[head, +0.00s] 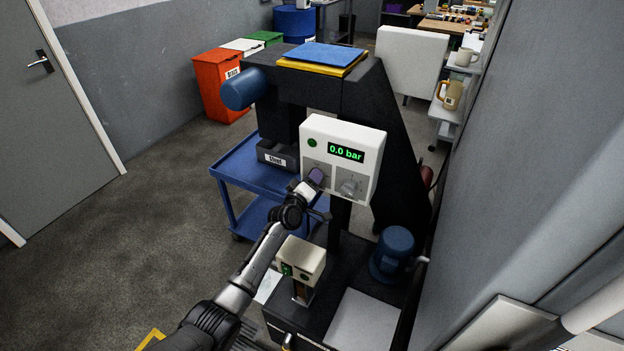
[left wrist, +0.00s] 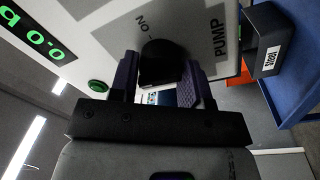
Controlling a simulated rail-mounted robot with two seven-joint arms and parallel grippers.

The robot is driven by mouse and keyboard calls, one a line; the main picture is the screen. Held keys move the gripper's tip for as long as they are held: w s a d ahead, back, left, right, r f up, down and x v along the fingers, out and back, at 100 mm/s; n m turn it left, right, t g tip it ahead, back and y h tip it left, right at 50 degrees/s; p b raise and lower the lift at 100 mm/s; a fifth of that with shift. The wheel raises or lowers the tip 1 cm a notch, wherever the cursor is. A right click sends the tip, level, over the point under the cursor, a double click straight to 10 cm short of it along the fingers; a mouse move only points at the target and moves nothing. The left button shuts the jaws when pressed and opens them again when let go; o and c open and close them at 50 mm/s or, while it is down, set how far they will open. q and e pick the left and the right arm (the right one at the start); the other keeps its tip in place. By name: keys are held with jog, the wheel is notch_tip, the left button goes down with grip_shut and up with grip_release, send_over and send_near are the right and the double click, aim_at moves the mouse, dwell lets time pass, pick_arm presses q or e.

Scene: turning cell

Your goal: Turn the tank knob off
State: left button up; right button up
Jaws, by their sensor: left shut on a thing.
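A white control box (head: 318,129) on the black machine carries two knobs side by side. My left gripper (head: 316,178) is at the left one and mostly covers it. In the left wrist view my left gripper (left wrist: 163,78) is shut on a black knob (left wrist: 164,55), one finger on each side. The panel beside this knob reads "PUMP", and "ON" shows near it. The right knob (head: 350,187) stands free; its label is too small to read, so I cannot confirm it is the tank knob. My right gripper is not in view.
The green display (head: 346,153) reads 0.0 bar. A green round button (left wrist: 98,86) sits on the panel. A blue cart (head: 241,163) with a bin labelled steel (head: 276,158) stands left of the box. A smaller box (head: 301,258) and a blue motor (head: 396,249) are below.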

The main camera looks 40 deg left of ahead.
pick_arm(q)
jog(key=shift+f+n, duration=0.1)
jog(key=shift+n, duration=0.2)
jog(key=o, duration=0.9)
jog(key=r+p+v, duration=0.1)
jog(key=p+v, duration=0.3)
jog(key=v, duration=0.9)
jog(key=shift+s+f, duration=0.45)
jog(key=shift+f, duration=0.1)
jog(key=shift+d, duration=0.1)
